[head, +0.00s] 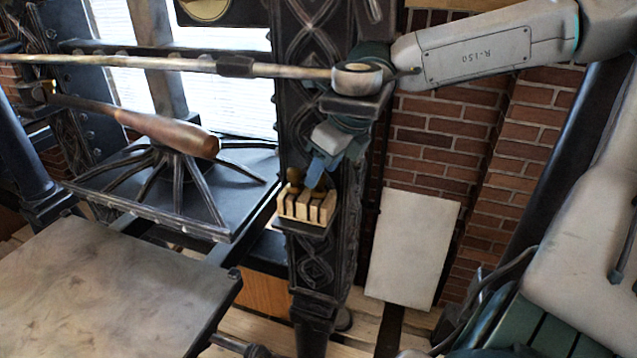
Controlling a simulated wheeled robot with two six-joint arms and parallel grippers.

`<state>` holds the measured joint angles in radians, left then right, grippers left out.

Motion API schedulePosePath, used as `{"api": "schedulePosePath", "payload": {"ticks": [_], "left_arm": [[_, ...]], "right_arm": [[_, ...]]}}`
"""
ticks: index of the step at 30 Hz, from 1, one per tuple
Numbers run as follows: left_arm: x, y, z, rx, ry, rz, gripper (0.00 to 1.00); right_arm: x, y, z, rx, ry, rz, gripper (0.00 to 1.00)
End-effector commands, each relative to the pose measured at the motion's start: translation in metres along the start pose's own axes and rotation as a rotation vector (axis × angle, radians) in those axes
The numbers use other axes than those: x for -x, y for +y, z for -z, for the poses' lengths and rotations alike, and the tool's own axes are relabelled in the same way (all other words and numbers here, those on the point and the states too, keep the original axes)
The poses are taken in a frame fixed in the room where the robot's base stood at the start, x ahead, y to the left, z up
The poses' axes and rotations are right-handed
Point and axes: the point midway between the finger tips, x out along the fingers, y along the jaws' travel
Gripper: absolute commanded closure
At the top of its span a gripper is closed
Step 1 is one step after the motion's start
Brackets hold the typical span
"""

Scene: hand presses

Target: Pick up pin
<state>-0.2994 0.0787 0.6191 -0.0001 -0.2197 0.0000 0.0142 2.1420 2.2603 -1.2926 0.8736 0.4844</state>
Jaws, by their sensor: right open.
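A small brown, round-topped pin (295,175) stands in a slotted pale wooden holder (301,209). The holder sits on a small ledge on the dark ornate iron column of the press. My right gripper (316,174) comes down from above on the right and has its blue fingers just right of the pin's top, over the holder. It is open, and I see nothing held in it. The lower part of the pin is hidden in the holder. My left gripper is not in view.
A long metal bar (170,62) crosses above the gripper and ends in a round joint at the column. A wooden-handled lever (165,130) lies over the dark press plate (245,178) on the left. A pale flat bed (100,290) fills the lower left. A white board (412,248) leans on the brick wall.

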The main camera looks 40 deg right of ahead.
Motion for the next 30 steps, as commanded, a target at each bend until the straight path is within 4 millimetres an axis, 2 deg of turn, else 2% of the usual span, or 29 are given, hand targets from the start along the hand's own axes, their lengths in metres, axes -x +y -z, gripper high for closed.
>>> {"api": "schedulePosePath", "payload": {"ticks": [4,12,18,20,30], "left_arm": [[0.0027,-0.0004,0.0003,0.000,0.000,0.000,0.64],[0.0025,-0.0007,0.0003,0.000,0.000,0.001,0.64],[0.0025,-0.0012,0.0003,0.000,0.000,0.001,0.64],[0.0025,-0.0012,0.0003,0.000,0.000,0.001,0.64],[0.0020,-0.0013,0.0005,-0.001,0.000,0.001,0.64]], "right_arm": [[-0.0094,0.0003,0.0005,0.001,0.001,-0.001,0.51],[-0.0110,0.0004,0.0005,0.000,0.000,-0.001,0.51],[-0.0109,0.0004,0.0005,0.000,0.000,-0.001,0.90],[-0.0109,0.0004,0.0005,0.001,0.000,-0.001,1.00],[-0.0086,0.0001,-0.0006,0.001,-0.001,0.000,1.00]]}}
